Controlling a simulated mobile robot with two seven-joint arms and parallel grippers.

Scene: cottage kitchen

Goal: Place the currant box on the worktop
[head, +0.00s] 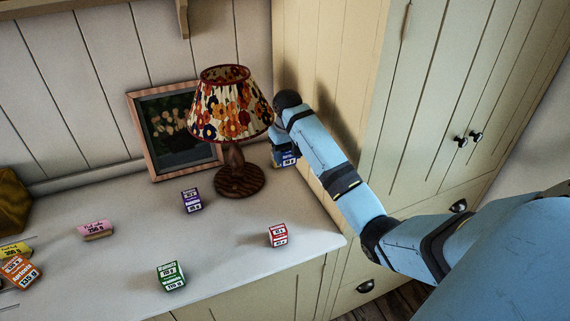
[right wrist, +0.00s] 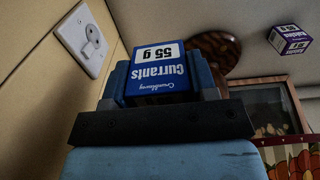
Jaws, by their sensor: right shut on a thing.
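The currant box (right wrist: 158,76) is blue with a white "55 g" panel, and its print is upside down in the right wrist view. My right gripper (right wrist: 160,68) is shut on it, with a blue finger on each side. In the head view the box (head: 286,159) shows partly, just right of the lamp's base by the cupboard side. My arm hides much of it and the gripper there. I cannot tell whether the box touches the worktop (head: 225,240). My left gripper is not in view.
A lamp (head: 238,182) with a flowered shade stands close left of the held box, before a picture frame (head: 162,172). Purple (head: 191,201), red (head: 277,235) and green (head: 171,277) boxes stand on the worktop. Clear worktop lies between the boxes.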

